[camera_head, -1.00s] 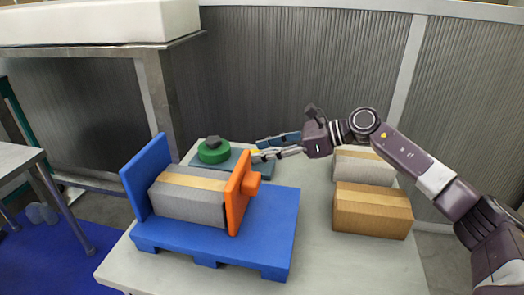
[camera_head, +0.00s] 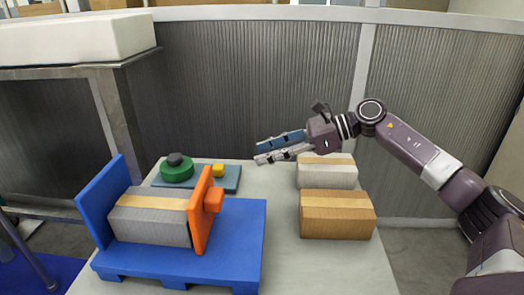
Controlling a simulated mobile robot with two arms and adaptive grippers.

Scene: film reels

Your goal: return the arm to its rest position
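My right arm comes in from the right, and its gripper (camera_head: 258,152) hangs above the back of the table. The two fingers are apart with nothing between them. The gripper is to the right of and above a blue-grey plate (camera_head: 229,184) that carries a green round knob (camera_head: 177,171) with a dark top and a small yellow block (camera_head: 218,170). It is also just left of a white box with a tan stripe (camera_head: 327,176), and the arm passes above and behind that box. My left gripper is not in view.
A blue fixture (camera_head: 235,242) with an orange plate (camera_head: 200,222) holds a grey box with a tan stripe (camera_head: 148,227). A brown box (camera_head: 337,221) stands at the right. A corrugated wall (camera_head: 260,80) rises behind the table (camera_head: 335,268). A white block lies on a side bench (camera_head: 70,38).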

